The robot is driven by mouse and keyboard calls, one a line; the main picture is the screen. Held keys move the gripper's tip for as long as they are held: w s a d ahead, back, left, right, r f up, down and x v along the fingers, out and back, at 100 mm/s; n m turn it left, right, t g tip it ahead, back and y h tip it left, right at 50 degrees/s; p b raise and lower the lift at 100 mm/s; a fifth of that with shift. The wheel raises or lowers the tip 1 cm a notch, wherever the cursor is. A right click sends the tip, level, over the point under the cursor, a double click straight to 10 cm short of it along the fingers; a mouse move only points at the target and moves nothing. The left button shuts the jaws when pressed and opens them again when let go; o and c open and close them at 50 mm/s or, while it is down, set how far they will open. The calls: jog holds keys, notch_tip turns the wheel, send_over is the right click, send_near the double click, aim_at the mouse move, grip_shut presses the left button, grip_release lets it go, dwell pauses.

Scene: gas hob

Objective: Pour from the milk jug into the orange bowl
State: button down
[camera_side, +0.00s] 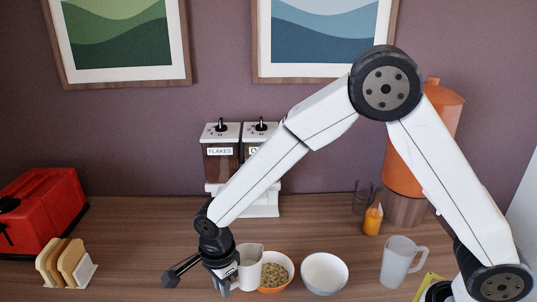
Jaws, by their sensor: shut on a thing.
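The milk jug (250,267) is a small whitish jug, upright at the front middle of the counter in the side view. My gripper (229,284) is at its left side and shut on it; the fingers partly cover the jug, so the exact grip is hard to see. The orange bowl (291,263) is just right of the jug, with tan cereal in it. The jug overlaps the bowl's left edge in this view. I cannot tell whether the jug touches the counter, and its contents are hidden.
A white bowl (325,271) stands right of the orange bowl. Farther right are a translucent pitcher (397,264) and a small orange bottle (373,220). Cereal dispensers (221,153) stand behind my arm. A toast rack (66,262) and red toaster (45,209) are at left.

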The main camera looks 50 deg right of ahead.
jog(key=shift+r, duration=0.15)
jog(key=shift+a+r+y, duration=0.15)
jog(key=shift+r+y, duration=0.6)
jog(key=shift+r, duration=0.05)
jog(key=shift+a+r+y, duration=0.1)
jog(key=shift+r+y, duration=0.65)
jog(key=shift+r, duration=0.05)
jog(key=shift+r, duration=0.1)
jog(key=shift+r+y, duration=0.8)
jog(key=shift+y, duration=0.2)
jog(key=shift+d+r, duration=0.1)
jog(key=shift+d+r+y, duration=0.1)
jog(key=shift+r+y, duration=0.3)
jog(key=shift+y, duration=0.2)
jog(key=shift+d+r+t+y, duration=0.15)
jog(key=shift+r+t+y, duration=0.15)
jog(key=shift+r+y, duration=0.15)
